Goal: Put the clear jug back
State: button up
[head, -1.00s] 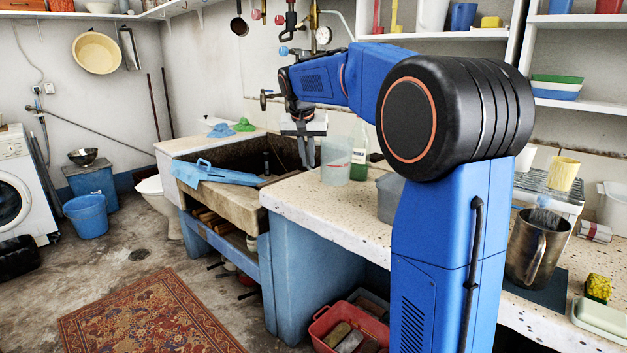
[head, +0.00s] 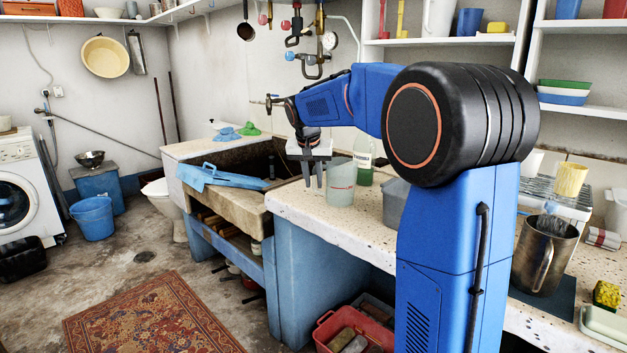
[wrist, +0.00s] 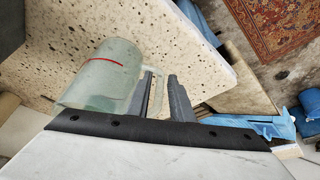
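The clear jug (head: 341,184), see-through with a red line, is upright at the stone counter's left part, near its front edge. I cannot tell whether its base touches the counter. My gripper (head: 312,182) points down at the jug's left side. In the wrist view the jug (wrist: 100,78) lies left of my gripper fingers (wrist: 164,97). Its handle (wrist: 157,94) is between the fingers, and the gripper looks shut on it. The fingers partly hide the handle.
A metal pitcher (head: 541,258) stands farther right. The counter's front strip is bare.

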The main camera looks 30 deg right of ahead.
jog(key=shift+o, duration=0.3)
jog(key=v, duration=1.2)
jog(key=s+a+f+n, duration=0.2)
jog(key=s+a, duration=0.1)
jog(key=s, duration=0.7)
jog(key=s+a+f+n+y, duration=0.1)
jog(key=s+a+f+n, duration=0.1)
jog(key=s+f, duration=0.8)
jog(key=s+a+f+n+t+y, duration=0.1)
jog(key=s+a+f+n+y, duration=0.1)
jog(key=s+f, duration=0.9)
jog(key=s+a+n, duration=0.1)
jog(key=s+a, duration=0.1)
jog(key=s, duration=0.6)
jog(key=shift+f, duration=0.2)
